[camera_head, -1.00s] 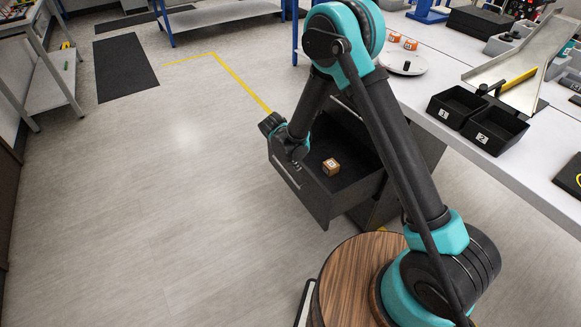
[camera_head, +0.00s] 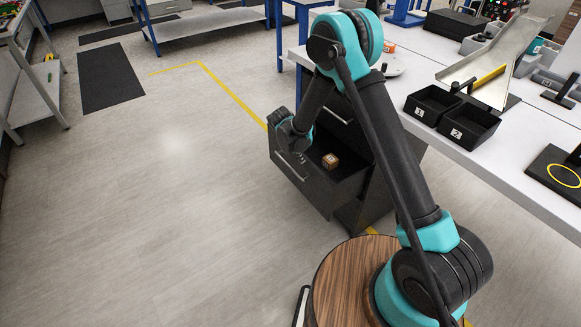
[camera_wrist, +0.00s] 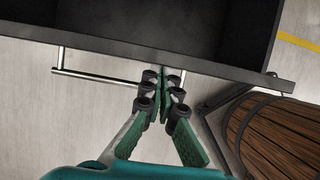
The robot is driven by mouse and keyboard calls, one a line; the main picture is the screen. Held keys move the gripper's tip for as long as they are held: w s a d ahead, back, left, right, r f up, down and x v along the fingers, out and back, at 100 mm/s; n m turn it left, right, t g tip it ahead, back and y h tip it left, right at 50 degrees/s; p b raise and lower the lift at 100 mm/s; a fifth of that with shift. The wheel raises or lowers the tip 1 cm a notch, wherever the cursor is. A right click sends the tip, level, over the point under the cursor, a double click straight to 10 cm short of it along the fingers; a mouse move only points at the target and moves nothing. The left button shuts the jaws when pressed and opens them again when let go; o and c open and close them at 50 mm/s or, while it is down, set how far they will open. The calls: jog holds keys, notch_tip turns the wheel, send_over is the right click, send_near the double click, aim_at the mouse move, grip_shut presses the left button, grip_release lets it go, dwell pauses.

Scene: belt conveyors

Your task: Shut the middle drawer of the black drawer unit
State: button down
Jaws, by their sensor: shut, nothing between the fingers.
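The black drawer unit (camera_head: 411,155) stands under the white table. One of its drawers (camera_head: 314,191) is pulled well out, with a closed drawer front visible above it. A small brown cube (camera_head: 330,161) lies inside the open drawer. In the wrist view the open drawer's front edge (camera_wrist: 225,70) crosses the picture, with a silver bar handle (camera_wrist: 95,77) on its outer side. My gripper (camera_wrist: 164,78) is shut and empty, with its green fingertips at the right part of the handle, close to the drawer front. I cannot tell whether they touch. In the head view my wrist hides the fingers.
The white table (camera_head: 520,180) carries two black bins (camera_head: 452,118), a metal chute (camera_head: 495,65) and other items. My round wooden base top stands close to the drawer's right side. The floor (camera_head: 150,210) left of the drawer is clear.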

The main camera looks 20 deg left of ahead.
jog(key=w+d, duration=1)
jog(key=w, duration=0.2)
jog(key=shift+w+d, duration=0.3)
jog(key=shift+d, duration=0.1)
